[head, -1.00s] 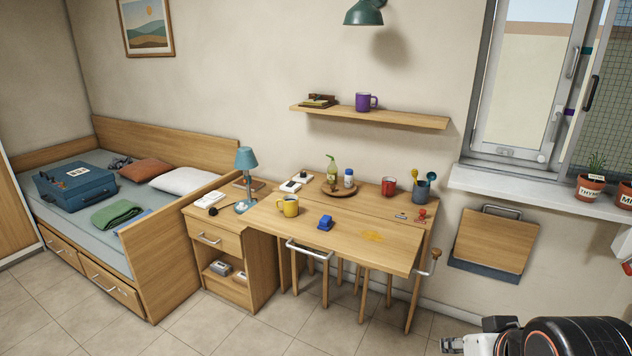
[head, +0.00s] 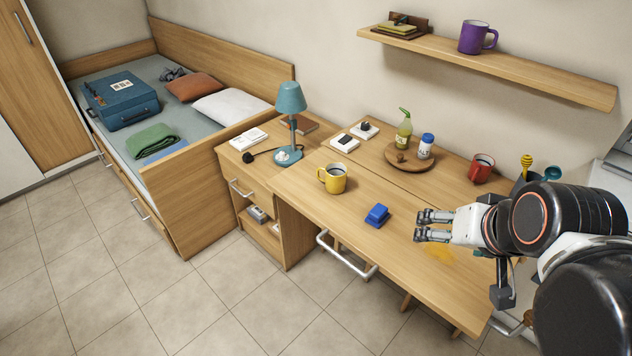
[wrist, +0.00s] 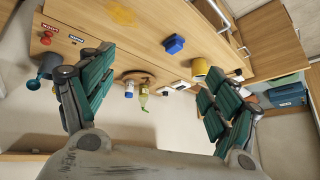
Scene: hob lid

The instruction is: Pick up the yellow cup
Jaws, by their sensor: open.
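The yellow cup (head: 333,178) stands upright on the wooden table (head: 300,197), near its left end, with its handle toward the left. It also shows in the wrist view (wrist: 200,68), just above the right-hand finger. My gripper (head: 433,225) is above the right part of the table, to the right of the cup and apart from it. Its two fingers are spread with nothing between them, as the wrist view (wrist: 145,95) also shows.
A blue block (head: 377,215) lies between the cup and my gripper. A round tray (head: 397,163) holds a green bottle (head: 404,130) and a white bottle (head: 425,147). A red mug (head: 481,168) stands behind my gripper. A blue lamp (head: 290,110) is left of the cup.

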